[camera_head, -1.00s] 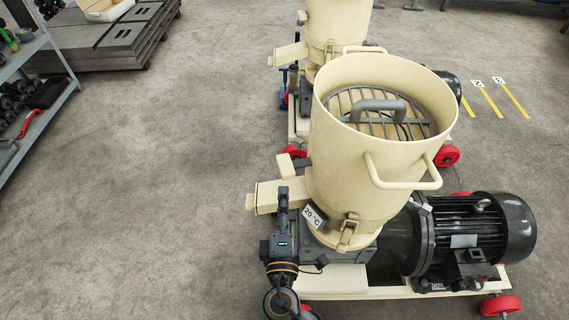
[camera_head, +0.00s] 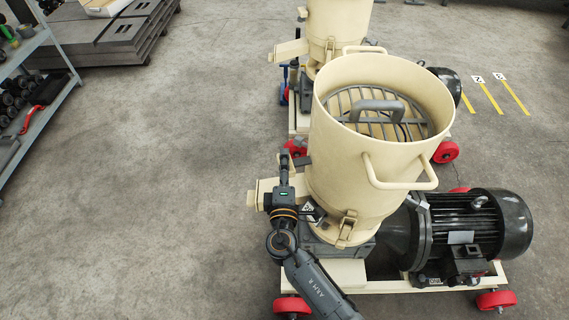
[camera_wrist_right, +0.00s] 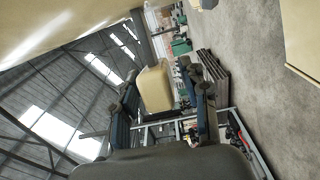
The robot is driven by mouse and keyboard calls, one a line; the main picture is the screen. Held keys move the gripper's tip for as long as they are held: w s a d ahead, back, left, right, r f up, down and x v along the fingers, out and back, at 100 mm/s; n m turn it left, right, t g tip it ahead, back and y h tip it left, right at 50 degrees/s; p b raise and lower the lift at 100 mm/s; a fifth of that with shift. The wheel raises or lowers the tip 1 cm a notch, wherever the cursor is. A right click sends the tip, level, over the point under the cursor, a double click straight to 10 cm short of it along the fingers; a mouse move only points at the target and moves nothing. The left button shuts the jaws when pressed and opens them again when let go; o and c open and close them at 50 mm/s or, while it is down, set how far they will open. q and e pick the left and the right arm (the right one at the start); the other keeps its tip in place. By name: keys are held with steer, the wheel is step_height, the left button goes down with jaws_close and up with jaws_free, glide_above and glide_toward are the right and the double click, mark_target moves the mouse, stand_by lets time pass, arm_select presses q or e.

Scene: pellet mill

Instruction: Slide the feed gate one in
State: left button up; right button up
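The near pellet mill has a tall cream hopper (camera_head: 340,160) with a barred grate in its top and a cream chute (camera_head: 262,193) at its left. A cream block (camera_wrist_right: 155,88), which looks like the feed gate's end, sits between the fingers of my right gripper in the right wrist view. My right gripper (camera_head: 284,165) is beside the hopper's left side, above the chute, and largely covers that block in the head view. Its fingers (camera_wrist_right: 165,92) are apart, with a gap visible on the block's right side. My left gripper is not in view.
A second cream mill (camera_head: 335,35) stands behind the near one. A black motor (camera_head: 470,230) is at the right. A shelf (camera_head: 38,95) stands at the far left and dark slabs (camera_head: 115,40) lie behind it. The floor between is clear.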

mark_target(302, 161)
jaws_close()
steer(key=d, duration=0.2)
steer(key=w+d, duration=0.1)
steer(key=d, duration=0.1)
steer(key=shift+d, duration=0.2)
steer(key=shift+o, duration=1.1)
jaws_free()
steer(key=shift+w+d, duration=0.1)
